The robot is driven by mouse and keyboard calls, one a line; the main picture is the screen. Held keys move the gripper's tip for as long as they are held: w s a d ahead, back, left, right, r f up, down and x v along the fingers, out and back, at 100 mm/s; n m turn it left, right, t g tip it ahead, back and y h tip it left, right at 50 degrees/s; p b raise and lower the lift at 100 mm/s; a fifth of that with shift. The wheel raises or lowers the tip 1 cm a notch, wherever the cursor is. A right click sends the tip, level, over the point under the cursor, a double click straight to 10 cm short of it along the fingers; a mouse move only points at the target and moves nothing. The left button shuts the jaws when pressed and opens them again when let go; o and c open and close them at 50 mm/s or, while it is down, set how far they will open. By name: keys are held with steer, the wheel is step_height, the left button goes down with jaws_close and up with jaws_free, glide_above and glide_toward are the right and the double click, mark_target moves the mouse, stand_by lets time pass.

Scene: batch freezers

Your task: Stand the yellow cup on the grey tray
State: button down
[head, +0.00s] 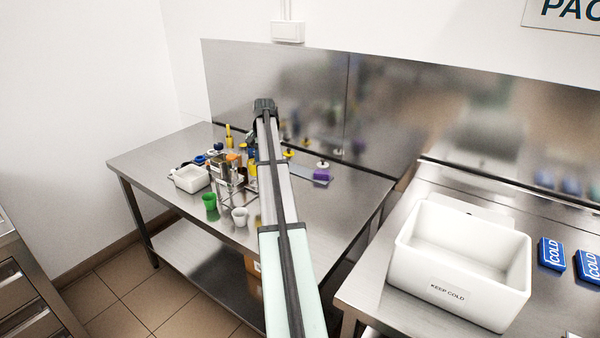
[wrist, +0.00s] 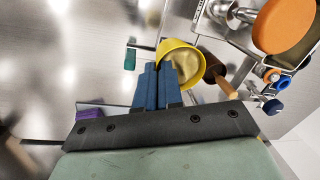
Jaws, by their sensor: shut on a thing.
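The yellow cup (wrist: 190,50) is in the wrist view, its rim and inside facing the camera. My gripper (wrist: 160,68) has its two blue fingers nearly together at the cup's near wall, shut on it. In the head view my arm hides most of the gripper and I cannot make out the cup for sure. A flat grey tray (head: 304,172) shows partly behind my arm on the left steel table, with a purple block (head: 321,175) at its right end. Whether the cup touches anything below is unclear.
Left of my arm stand a white tub (head: 190,181), a metal rack (head: 226,188), a green cup (head: 209,202) and a whitish cup (head: 240,217). An orange round top (wrist: 285,25) is close by in the wrist view. The table's front right is clear.

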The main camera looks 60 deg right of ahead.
steer(key=w+a+r+n, duration=0.1)
steer(key=a+r+n, duration=0.15)
steer(key=a, duration=1.75)
steer(key=w+a+r+n+g+y, duration=0.1)
steer(key=a+n, duration=0.3)
steer(key=a, duration=1.7)
steer(key=w+a+r+n, duration=0.1)
steer(key=a+r+n, duration=0.15)
steer(key=a, duration=1.75)
steer(key=s+d+f+m, duration=0.25)
steer(key=s+d, duration=0.25)
steer(key=d, duration=2)
steer(key=s+d+f+m+t+h, duration=0.15)
steer(key=s+d+m, duration=0.3)
steer(key=d, duration=2.05)
steer(key=s+d+f+m, duration=0.25)
steer(key=s+d, duration=0.25)
steer(key=d, duration=1.9)
steer(key=w+d, duration=0.5)
steer(key=d, duration=0.7)
steer(key=shift+m, duration=0.35)
step_height(320, 180, down, 10)
steer(key=shift+d+r, duration=0.15)
steer(key=shift+r, duration=0.1)
steer(key=shift+f, duration=0.1)
steer(key=c, duration=1.3)
jaws_free()
